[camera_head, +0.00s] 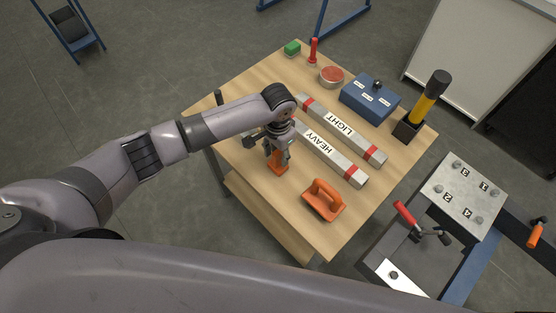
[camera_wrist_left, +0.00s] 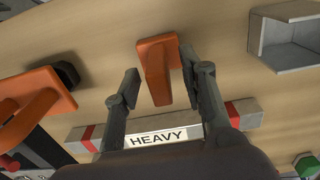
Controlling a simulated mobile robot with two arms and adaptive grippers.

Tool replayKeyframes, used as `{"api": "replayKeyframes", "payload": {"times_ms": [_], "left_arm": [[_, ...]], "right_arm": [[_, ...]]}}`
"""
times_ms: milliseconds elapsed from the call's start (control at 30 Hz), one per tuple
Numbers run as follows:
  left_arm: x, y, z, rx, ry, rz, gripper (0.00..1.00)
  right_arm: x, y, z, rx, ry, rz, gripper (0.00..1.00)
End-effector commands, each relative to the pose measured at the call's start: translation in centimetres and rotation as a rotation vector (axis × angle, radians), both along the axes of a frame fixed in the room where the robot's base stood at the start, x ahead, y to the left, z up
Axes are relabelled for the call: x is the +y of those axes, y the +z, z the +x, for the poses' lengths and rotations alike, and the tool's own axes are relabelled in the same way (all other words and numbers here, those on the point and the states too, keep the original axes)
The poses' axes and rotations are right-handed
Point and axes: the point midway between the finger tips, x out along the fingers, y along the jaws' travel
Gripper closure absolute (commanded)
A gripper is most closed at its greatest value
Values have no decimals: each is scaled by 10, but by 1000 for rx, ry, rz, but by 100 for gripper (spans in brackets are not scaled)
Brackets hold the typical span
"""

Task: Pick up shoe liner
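A small orange L-shaped piece (camera_head: 278,167), which looks like the shoe liner, stands on the wooden table near its left edge. It also shows in the left wrist view (camera_wrist_left: 156,68), between and just beyond my fingers, closer to the right-hand finger. My left gripper (camera_head: 277,152) is directly above it, pointing down. In the left wrist view the fingers (camera_wrist_left: 160,72) are apart, with gaps beside the piece; whether the right-hand finger touches it I cannot tell. My right gripper is not in view.
Bars marked HEAVY (camera_head: 333,159) and LIGHT (camera_head: 345,131) lie beside the piece. An orange handled tool (camera_head: 323,200) lies nearer the front corner. A blue box (camera_head: 370,99), a black-yellow tool in a holder (camera_head: 424,106) and a red round item (camera_head: 331,77) stand farther back.

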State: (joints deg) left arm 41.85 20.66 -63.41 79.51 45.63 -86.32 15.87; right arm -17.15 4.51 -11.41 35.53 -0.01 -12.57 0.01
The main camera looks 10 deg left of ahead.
Motion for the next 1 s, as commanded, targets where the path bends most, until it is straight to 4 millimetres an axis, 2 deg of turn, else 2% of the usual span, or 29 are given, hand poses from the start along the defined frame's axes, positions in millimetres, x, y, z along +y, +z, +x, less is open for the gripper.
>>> {"api": "replayKeyframes", "payload": {"times_ms": [100, 667, 1000], "left_arm": [[0, 0, 0, 0, 0, 0, 63], [0, 1, 0, 0, 1, 0, 100], [0, 1, 0, 0, 1, 0, 100]], "right_arm": [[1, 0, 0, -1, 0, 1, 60], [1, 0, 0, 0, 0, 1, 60], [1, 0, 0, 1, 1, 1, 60]]}}
